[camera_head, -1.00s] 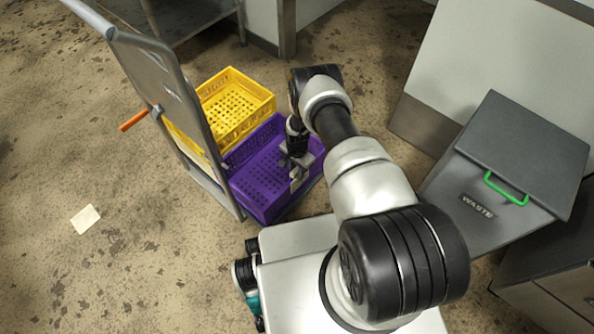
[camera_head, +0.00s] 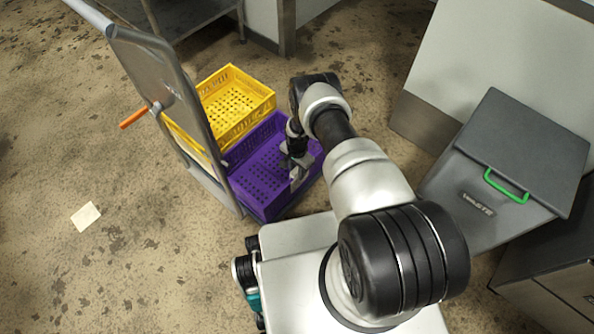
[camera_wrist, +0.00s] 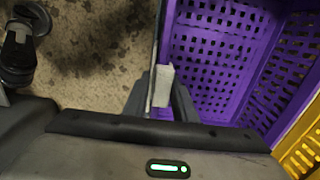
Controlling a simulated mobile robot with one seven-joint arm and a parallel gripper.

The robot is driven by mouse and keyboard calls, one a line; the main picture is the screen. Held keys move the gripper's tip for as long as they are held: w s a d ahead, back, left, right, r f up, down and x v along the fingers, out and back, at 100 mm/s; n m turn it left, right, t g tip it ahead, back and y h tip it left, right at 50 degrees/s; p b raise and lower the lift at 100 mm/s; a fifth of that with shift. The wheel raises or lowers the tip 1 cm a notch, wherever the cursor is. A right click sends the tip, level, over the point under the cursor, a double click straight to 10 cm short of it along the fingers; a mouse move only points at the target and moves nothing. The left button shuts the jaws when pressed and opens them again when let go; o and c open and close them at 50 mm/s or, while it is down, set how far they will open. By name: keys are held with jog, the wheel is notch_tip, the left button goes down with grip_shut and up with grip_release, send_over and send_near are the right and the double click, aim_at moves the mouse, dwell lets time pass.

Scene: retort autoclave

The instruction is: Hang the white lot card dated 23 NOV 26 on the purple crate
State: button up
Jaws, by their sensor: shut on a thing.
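The purple crate (camera_head: 258,186) sits on the cart, in front of the yellow crate. It also fills the right part of the wrist view (camera_wrist: 210,50). My gripper (camera_head: 298,172) is low at the crate's right near side. In the wrist view my gripper (camera_wrist: 162,88) is shut on a pale, thin piece, the white lot card (camera_wrist: 164,84), seen nearly edge-on beside the crate's wall. Its printed date cannot be read. I cannot tell whether the card touches the crate's rim.
A yellow crate (camera_head: 236,100) stands behind the purple one. The cart's grey upright frame (camera_head: 178,85) with an orange lever (camera_head: 133,118) rises at left. A pale paper (camera_head: 86,216) lies on the floor. A grey waste bin (camera_head: 510,165) stands at right.

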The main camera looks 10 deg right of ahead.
jog(key=shift+f, duration=0.15)
jog(key=o, duration=0.7)
notch_tip(320, 180, up, 18)
jog(key=p, duration=0.5)
jog(key=shift+f+p, duration=0.25)
jog(key=shift+p, duration=0.05)
